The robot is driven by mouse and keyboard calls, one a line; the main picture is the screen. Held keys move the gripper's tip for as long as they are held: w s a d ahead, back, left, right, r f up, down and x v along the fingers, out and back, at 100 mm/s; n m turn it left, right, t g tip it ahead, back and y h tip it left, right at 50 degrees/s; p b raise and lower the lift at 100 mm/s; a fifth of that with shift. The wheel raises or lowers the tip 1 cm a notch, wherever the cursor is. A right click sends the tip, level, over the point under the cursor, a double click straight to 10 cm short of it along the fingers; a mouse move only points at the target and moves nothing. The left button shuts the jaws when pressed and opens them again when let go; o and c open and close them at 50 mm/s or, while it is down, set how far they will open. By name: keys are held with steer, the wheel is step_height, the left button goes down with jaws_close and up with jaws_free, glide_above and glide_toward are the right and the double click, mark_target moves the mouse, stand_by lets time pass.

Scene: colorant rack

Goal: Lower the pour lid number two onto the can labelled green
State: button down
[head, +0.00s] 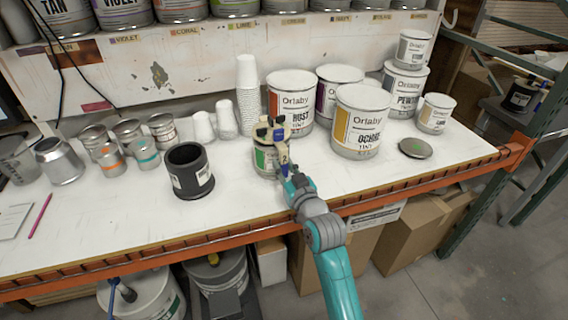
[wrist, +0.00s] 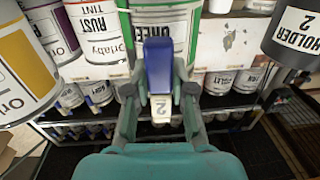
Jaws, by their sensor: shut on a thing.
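The green-labelled can (head: 264,161) stands on the white bench, partly hidden by my gripper and the lid. It also shows in the wrist view (wrist: 184,30), behind the handle. Pour lid number two (head: 268,133), with dark and pale fittings, is at the top of this can. I cannot tell whether it touches the rim. My gripper (head: 283,166) is shut on the lid's handle at the can's front side. In the wrist view, the blue handle part (wrist: 158,65) and the white tag marked 2 (wrist: 160,108) are between the fingers.
A black holder (head: 190,172) stands left of the can; it reads HOLDER 2 in the wrist view (wrist: 292,38). Rust (head: 291,105) and Ochre (head: 360,122) cans stand to the right. White cups (head: 248,95) stand behind. A flat lid with a green dot (head: 415,148) lies at right.

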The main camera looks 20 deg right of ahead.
steer(key=shift+f, duration=0.55)
stand_by(0.9)
steer(key=c, duration=0.9)
jaws_free()
steer(key=shift+s, duration=0.1)
steer(key=s, duration=1.1)
steer(key=shift+s+d, duration=0.4)
steer(key=shift+d, duration=0.05)
